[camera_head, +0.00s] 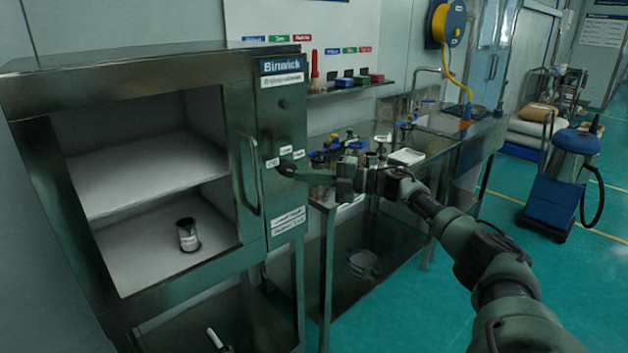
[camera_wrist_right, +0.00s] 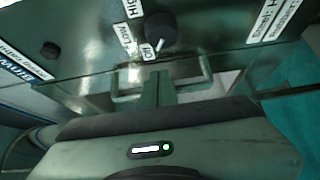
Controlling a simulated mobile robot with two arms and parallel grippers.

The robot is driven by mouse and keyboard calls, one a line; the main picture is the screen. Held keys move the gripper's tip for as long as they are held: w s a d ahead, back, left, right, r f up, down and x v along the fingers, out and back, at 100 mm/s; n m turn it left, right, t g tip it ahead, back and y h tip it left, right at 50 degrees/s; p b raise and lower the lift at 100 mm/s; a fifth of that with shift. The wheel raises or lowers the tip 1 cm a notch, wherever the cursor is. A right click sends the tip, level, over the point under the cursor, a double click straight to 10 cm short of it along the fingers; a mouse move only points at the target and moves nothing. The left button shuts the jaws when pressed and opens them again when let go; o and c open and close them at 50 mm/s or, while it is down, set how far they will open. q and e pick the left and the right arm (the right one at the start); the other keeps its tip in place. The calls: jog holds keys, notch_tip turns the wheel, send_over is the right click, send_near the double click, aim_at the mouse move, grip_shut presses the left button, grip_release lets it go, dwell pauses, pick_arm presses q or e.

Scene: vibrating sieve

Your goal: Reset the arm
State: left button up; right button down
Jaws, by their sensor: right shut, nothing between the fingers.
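My right arm comes in from the lower right in the head view. My right gripper (camera_head: 312,176) is shut and empty, pointing left at the control panel (camera_head: 283,115) of the steel cabinet. Its tips are close to a dark knob (camera_head: 286,168) on that panel; whether they touch is hard to tell there. In the right wrist view the closed fingers (camera_wrist_right: 160,88) are below the black knob (camera_wrist_right: 157,30), which has a white pointer mark and labels around it, and appear apart from it. My left gripper is not in view.
The open-fronted cabinet compartment (camera_head: 150,160) has a metal cup (camera_head: 187,235) on its lower level. A vertical handle (camera_head: 246,175) stands left of the panel. The steel bench (camera_head: 440,140) behind my arm holds several small items. A blue wheeled unit (camera_head: 560,180) stands at right on open green floor.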

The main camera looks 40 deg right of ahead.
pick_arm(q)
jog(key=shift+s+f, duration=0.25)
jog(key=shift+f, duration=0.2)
pick_arm(e)
jog(key=shift+s+d, duration=0.25)
jog(key=shift+d, duration=0.95)
